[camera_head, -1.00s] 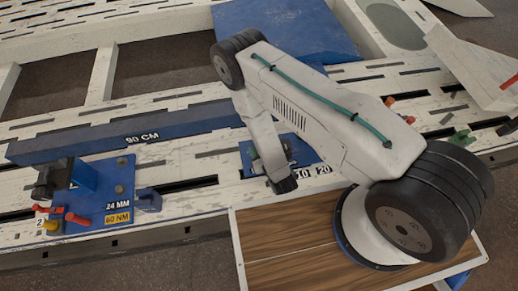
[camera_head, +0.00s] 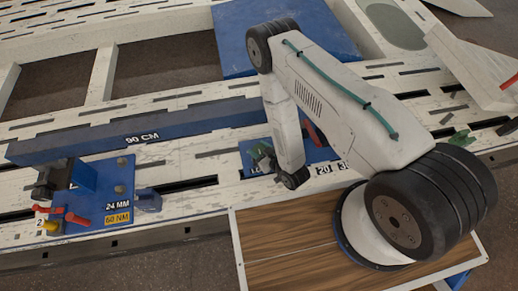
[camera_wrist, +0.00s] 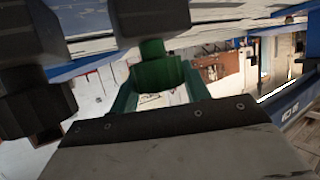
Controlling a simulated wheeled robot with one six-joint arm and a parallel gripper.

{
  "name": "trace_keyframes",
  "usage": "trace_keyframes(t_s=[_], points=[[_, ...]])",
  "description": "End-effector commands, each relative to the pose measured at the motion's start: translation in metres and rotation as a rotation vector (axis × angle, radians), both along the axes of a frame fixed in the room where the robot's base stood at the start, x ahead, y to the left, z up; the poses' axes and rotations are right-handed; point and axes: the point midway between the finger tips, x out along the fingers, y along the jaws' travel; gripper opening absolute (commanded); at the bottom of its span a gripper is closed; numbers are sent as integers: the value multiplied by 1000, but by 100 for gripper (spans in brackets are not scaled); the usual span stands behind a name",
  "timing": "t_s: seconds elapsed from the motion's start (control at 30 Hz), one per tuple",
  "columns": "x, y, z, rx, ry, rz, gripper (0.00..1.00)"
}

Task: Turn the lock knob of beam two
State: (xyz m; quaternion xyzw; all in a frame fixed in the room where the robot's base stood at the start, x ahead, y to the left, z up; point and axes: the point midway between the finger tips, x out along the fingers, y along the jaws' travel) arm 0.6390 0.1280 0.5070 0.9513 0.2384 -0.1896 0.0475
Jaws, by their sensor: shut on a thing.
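Beam two's blue stand (camera_head: 90,200) is at the left, marked 2, 24 MM and 60 NM. It has a yellow knob (camera_head: 48,227) and a red handle (camera_head: 68,214). The lock knob cannot be told for certain. The long blue beam marked 90 CM (camera_head: 180,125) runs right from behind it. My gripper (camera_head: 262,158) is far right of this stand, low at a blue plate. In the wrist view its green fingers (camera_wrist: 156,72) are close together on a dark block (camera_wrist: 150,14); the contact is partly hidden and what the block is cannot be told.
The small blue plate (camera_head: 325,153) carries number labels, including 20 and 30. Another dark block (camera_wrist: 30,115) stands close at the left in the wrist view. The wooden-topped cart (camera_head: 285,230) is below my arm. A green handle (camera_head: 461,138) is at the right.

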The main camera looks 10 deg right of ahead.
Motion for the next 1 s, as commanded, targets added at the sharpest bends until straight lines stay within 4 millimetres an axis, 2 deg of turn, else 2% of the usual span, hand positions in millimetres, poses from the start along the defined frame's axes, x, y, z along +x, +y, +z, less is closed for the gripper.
trace_keyframes(t_s=[0.03, 0.07, 0.1, 0.13, 0.47, 0.8, 1.0], points=[[3, 1, 1, 2, -7, 0, 24], [3, 1, 1, 2, -7, 0, 52], [3, 1, 1, 2, -7, 0, 63], [2, 1, 1, 2, -6, 0, 69], [-2, -1, 1, 0, -1, -1, 69], [-45, -24, 22, 0, 0, -2, 69], [-61, -32, 29, 1, -3, -1, 69]])
